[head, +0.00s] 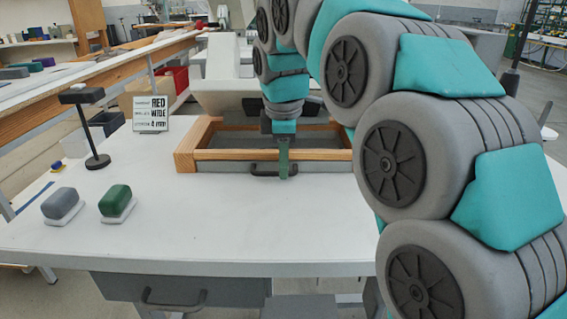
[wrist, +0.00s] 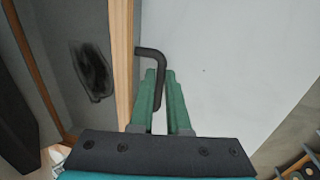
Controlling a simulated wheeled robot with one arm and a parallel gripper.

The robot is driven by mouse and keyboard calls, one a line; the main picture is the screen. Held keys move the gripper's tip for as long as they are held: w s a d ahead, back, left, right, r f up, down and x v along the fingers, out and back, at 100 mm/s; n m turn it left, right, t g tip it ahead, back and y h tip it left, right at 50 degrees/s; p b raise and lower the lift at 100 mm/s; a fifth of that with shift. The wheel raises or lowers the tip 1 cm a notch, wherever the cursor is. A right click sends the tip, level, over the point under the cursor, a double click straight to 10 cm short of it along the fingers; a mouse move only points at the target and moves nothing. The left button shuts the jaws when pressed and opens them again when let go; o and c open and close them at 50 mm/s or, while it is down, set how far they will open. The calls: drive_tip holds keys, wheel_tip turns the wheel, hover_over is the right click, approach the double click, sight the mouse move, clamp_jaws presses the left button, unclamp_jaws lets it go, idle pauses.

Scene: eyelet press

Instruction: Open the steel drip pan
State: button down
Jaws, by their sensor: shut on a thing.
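The steel drip pan (head: 225,168) is a grey tray front with a black bar handle (head: 264,172), set low in a wooden frame (head: 186,160) on the white table. My gripper (head: 284,170) points down at the right part of this handle. In the wrist view, the green fingers (wrist: 162,85) are shut on the handle (wrist: 150,54), whose bar passes down between them. The grey surface inside the frame shows a dark smudge (wrist: 91,71) there. My arm hides the right end of the frame in the head view.
A green block (head: 116,200) and a grey block (head: 61,204) sit on white bases at the left. A black stand (head: 95,135) and a lettered sign (head: 151,113) stand behind them. The tabletop (head: 220,225) before the pan is clear. A grey drawer (head: 180,288) hangs below.

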idle(0.5)
drive_tip(key=s, duration=0.5)
drive_tip(key=s+b, duration=0.1)
drive_tip(key=s, duration=1)
drive_tip(key=shift+a, duration=0.25)
drive_tip(key=c, duration=0.9)
unclamp_jaws()
drive_tip(key=shift+r, duration=0.1)
drive_tip(key=shift+s+r+b, duration=0.1)
drive_tip(key=shift+s+r, duration=0.15)
drive_tip(key=shift+r, duration=1)
drive_tip(key=shift+s+r+b, duration=0.15)
drive_tip(key=shift+s+r, duration=0.05)
drive_tip(key=shift+r, duration=1)
drive_tip(key=shift+s+r+b, duration=0.1)
drive_tip(key=shift+s+r, duration=0.15)
drive_tip(key=shift+r, duration=1)
